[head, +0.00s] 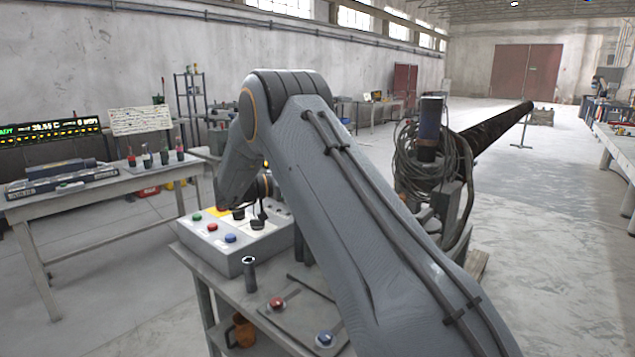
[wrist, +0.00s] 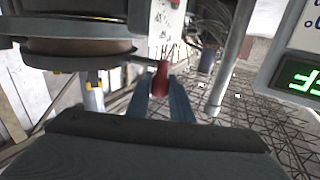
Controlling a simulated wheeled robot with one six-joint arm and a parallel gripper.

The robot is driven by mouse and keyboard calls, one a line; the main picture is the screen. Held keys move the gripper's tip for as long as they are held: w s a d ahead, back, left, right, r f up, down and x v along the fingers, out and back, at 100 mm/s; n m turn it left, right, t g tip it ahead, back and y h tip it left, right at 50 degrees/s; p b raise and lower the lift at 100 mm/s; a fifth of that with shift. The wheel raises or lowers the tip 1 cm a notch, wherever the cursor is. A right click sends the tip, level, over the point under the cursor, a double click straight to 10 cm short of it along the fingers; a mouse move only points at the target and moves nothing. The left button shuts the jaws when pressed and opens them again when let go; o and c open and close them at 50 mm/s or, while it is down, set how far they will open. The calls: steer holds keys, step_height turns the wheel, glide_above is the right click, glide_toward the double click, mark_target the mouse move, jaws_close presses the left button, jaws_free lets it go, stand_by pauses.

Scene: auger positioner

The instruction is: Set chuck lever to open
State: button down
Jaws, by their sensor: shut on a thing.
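In the wrist view a red knob (wrist: 161,72) sits between the two blue-grey fingers of my gripper (wrist: 162,86). My gripper is shut on it. A thin metal rod (wrist: 138,59) runs left from the knob towards a round metal body (wrist: 75,45), so this looks like the chuck lever's handle. No marking for the lever's open or closed position can be read. In the head view my arm covers the middle, and I cannot make out my gripper or the lever there.
In the head view a control box (head: 232,262) with coloured buttons stands on a small table below my arm. Behind my arm are coiled cables (head: 408,165) and a long dark auger (head: 495,128). A bench (head: 50,200) stands left. The wrist view shows a green display (wrist: 300,78) at right.

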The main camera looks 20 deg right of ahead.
steer(key=c, duration=1.6)
jaws_free()
steer(key=shift+d, duration=0.1)
steer(key=shift+o, duration=0.2)
steer(key=a+b, duration=0.2)
steer(key=a, duration=0.6)
